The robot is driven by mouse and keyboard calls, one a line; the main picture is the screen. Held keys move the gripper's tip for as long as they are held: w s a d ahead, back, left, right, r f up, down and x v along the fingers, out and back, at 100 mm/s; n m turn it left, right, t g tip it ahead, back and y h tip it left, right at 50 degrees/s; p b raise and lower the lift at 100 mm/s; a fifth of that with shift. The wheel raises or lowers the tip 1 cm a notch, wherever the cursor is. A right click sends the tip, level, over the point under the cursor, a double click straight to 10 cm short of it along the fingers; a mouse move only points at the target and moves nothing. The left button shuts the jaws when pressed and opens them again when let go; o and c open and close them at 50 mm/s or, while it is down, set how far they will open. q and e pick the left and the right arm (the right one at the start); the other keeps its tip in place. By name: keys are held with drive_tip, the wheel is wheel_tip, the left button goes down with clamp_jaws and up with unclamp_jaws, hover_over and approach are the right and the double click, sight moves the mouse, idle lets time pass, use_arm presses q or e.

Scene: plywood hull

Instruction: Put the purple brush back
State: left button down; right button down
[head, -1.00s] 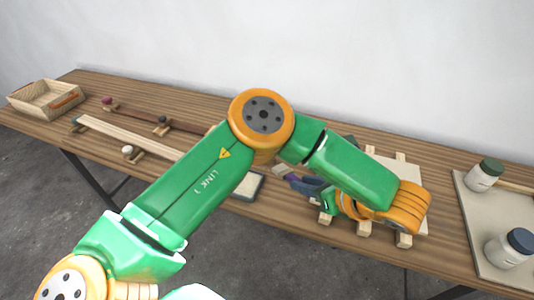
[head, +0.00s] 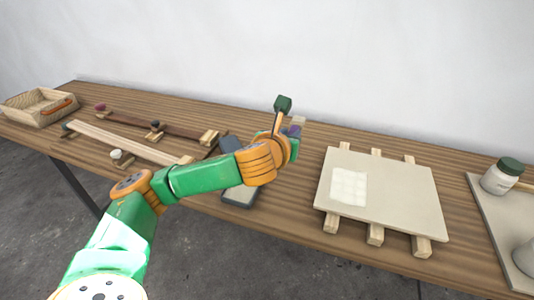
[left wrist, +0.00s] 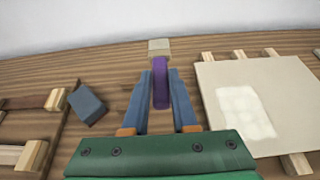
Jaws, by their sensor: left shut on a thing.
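My left gripper (left wrist: 160,88) is shut on the purple brush (left wrist: 161,78). In the left wrist view, the handle is between the two blue-grey fingers, and the pale bristle end (left wrist: 158,46) points away from me. In the head view, only a small purple part of the brush (head: 295,130) shows behind my orange wrist, which hides most of the fingers. The brush is held over the table, left of the pale panel (head: 405,190), which has a white patch on it. My right gripper is not in view.
The panel rests on several wooden battens. A dark block (left wrist: 86,105) and a dark-edged tray (head: 239,194) are to the left. A jar with a green lid (head: 502,175) is at right.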

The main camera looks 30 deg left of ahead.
use_arm(q)
drive_tip(key=w+a+f, duration=0.1)
drive_tip(key=a+f, duration=0.1)
drive_tip(key=a, duration=0.1)
drive_tip(key=w+a+f+b, duration=0.1)
drive_tip(key=a+f, duration=0.2)
drive_tip(key=w+a+f, duration=0.1)
drive_tip(key=a+f, duration=0.2)
drive_tip(key=shift+w+a+f, duration=0.2)
drive_tip(key=shift+a+f, duration=0.05)
drive_tip(key=shift+a, duration=0.05)
wheel_tip(320, 180, down, 3)
drive_tip(key=shift+d+r+b, duration=0.1)
drive_tip(key=shift+b, duration=0.4)
drive_tip(key=shift+f, duration=0.4)
drive_tip(key=c, duration=0.7)
unclamp_jaws()
